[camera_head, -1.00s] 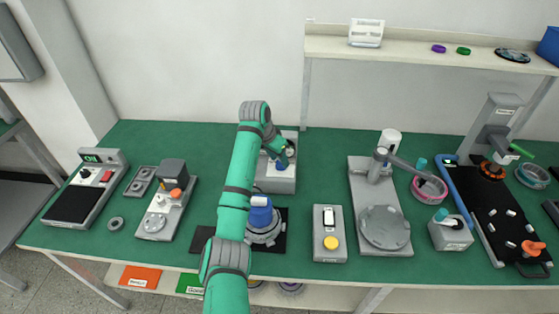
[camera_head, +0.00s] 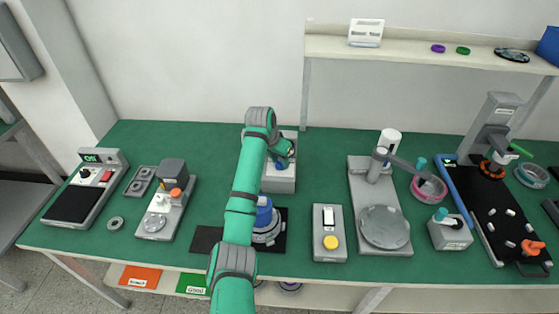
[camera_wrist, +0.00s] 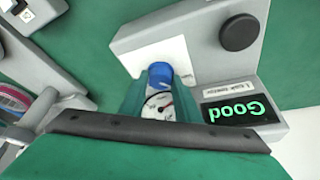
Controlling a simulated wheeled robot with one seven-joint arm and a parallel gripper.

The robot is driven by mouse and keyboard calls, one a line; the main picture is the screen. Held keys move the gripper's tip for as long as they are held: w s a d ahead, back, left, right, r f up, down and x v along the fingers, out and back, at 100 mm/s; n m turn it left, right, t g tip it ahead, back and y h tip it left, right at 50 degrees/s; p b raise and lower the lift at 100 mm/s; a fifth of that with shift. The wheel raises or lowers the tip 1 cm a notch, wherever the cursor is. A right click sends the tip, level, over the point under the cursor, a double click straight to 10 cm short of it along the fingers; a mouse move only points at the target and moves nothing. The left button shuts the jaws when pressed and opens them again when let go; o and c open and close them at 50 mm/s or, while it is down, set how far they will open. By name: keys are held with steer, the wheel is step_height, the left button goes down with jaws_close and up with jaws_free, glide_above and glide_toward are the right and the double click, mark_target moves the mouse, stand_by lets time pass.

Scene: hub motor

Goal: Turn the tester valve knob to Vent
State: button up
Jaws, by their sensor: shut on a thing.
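The tester (camera_head: 279,183) is a grey box at the back of the bench. It also shows in the wrist view (camera_wrist: 205,45), with a round black button (camera_wrist: 239,31), a dial gauge (camera_wrist: 158,104) and a screen (camera_wrist: 238,110) with green "Good", upside down. Its blue valve knob (camera_wrist: 160,74) is on a white plate. My gripper (camera_wrist: 160,84) is shut on the blue knob, a finger on each side. The gripper partly covers the gauge. In the head view my arm hides part of the tester, and the knob's pointing direction cannot be read.
A blue-topped motor part (camera_head: 264,215) sits on a black mat in front of the tester, beside my forearm. A grey box with a yellow button (camera_head: 331,243) and a round-plate press (camera_head: 385,228) stand to the right.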

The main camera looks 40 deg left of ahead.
steer(key=shift+n+y, duration=0.3)
steer(key=shift+n, duration=0.5)
steer(key=o, duration=0.8)
steer(key=shift+c, duration=0.2)
steer(key=v, duration=1.1)
steer(key=shift+d+f, duration=0.1)
